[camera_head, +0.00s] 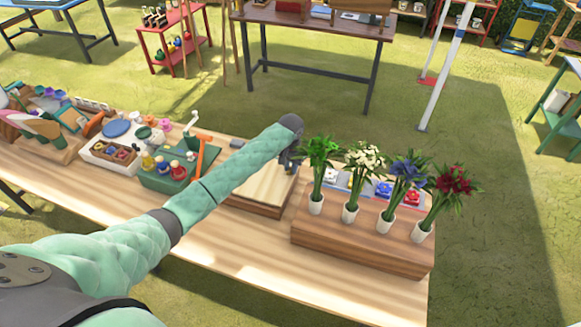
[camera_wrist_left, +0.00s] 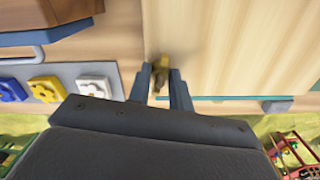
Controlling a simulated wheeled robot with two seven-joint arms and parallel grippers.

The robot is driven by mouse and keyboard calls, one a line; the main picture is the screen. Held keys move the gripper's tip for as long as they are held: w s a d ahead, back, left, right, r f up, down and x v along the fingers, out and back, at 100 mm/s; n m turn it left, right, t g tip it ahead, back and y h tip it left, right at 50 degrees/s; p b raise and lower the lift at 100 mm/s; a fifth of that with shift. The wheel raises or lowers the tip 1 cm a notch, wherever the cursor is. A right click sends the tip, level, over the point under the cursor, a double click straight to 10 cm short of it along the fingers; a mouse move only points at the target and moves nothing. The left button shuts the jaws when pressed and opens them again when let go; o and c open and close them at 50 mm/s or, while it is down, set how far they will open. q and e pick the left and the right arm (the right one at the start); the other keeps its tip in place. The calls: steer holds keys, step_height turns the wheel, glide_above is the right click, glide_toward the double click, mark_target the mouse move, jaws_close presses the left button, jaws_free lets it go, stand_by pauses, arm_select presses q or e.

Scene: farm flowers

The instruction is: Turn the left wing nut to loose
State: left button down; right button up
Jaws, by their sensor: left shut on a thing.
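My left gripper (camera_head: 289,161) is at the far right corner of a pale wooden board (camera_head: 262,186) on the table, with its arm crossing above. In the left wrist view, the gripper's two dark fingers (camera_wrist_left: 162,88) are shut on a small brass-coloured wing nut (camera_wrist_left: 160,65) at the board's edge. The fingers stand on either side of it. The nut's exact turn angle is too blurred to tell. In the head view the gripper and arm hide the nut. No second wing nut shows clearly. My right gripper is not in view.
A wooden stand (camera_head: 357,240) with several flower vases is right of the board. Colored flower tiles (camera_head: 383,188) lie behind the vases. A green box (camera_head: 165,179) with small figures stands left. The table's front strip (camera_head: 240,262) is clear.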

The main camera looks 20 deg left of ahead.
arm_select(q)
steer(key=n, duration=0.5)
steer(key=shift+w+d+r+n, duration=0.1)
steer(key=shift+r+n, duration=0.05)
steer(key=shift+n, duration=0.15)
steer(key=n, duration=1)
steer(key=shift+n, duration=2.4)
steer(key=c, duration=1.3)
jaws_free()
steer(key=shift+o, duration=0.2)
